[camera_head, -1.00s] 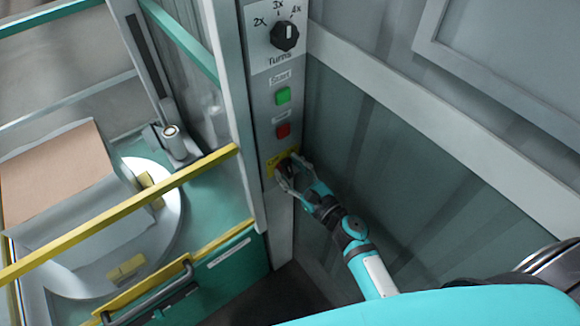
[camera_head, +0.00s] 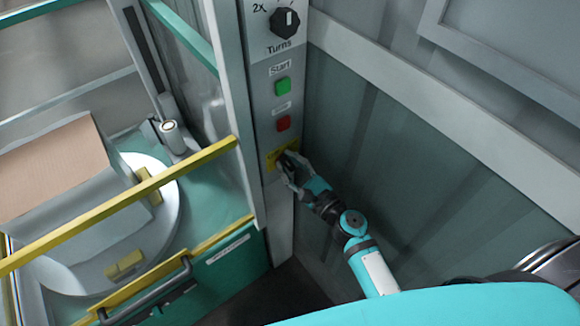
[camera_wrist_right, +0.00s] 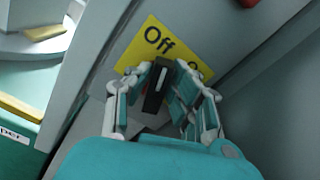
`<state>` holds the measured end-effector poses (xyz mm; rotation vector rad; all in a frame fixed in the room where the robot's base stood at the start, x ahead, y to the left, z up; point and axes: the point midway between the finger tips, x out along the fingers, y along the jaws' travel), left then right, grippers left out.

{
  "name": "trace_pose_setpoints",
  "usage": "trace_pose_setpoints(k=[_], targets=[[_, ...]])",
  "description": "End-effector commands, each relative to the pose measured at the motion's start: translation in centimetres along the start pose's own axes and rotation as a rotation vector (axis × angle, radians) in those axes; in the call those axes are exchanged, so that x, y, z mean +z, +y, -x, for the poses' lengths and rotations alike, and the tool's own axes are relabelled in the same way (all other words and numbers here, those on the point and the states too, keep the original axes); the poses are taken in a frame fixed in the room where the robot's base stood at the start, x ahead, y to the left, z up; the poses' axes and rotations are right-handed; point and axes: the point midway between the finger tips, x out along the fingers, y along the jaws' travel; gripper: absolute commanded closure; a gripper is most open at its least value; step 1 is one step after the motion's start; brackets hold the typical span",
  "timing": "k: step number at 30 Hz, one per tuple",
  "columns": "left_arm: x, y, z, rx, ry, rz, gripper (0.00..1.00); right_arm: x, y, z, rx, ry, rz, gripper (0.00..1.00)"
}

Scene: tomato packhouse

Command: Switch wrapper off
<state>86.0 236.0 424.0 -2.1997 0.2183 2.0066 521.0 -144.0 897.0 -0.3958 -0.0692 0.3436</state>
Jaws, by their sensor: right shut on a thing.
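The switch is a black knob (camera_wrist_right: 155,90) with a white mark, on a yellow plate (camera_wrist_right: 146,45) low on the grey control panel. The plate reads "Off" on its left part; the label on its right part is mostly hidden by a finger. In the wrist view the white mark points up and slightly right, between the two labels. My right gripper (camera_head: 287,164) is at the plate, and it is shut on the knob, with fingers on both sides (camera_wrist_right: 162,84). My left gripper is not in view.
Above the plate on the panel (camera_head: 263,110) are a red button (camera_head: 283,122), a green Start button (camera_head: 283,86) and a Turns dial (camera_head: 285,22). At left, a wrapped load stands on a round turntable (camera_head: 172,215) behind a yellow bar (camera_head: 120,206). A ribbed wall is at right.

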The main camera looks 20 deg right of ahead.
Motion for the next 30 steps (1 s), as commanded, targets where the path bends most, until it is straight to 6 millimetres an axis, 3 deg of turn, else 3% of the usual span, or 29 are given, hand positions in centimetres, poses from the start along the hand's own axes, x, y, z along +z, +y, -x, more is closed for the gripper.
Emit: trace_pose_setpoints(k=[3,13,14,18,26,30], targets=[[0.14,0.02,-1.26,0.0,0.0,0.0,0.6,-0.29,0.31,0.0,0.002,-0.002,0.109,1.0],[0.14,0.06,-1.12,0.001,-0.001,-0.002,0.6,-0.04,0.24,0.01,0.001,0.001,0.143,1.0],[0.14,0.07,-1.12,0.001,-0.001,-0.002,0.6,-0.04,0.23,0.01,0.001,0.001,0.143,0.77],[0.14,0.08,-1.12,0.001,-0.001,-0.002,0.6,-0.04,0.22,0.01,0.001,0.0,0.142,0.59],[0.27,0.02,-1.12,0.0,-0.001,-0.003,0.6,-0.03,0.21,0.04,0.0,0.0,0.14,0.58],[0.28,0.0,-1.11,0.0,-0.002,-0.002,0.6,-0.08,0.25,0.96,0.001,0.001,0.137,0.58]])
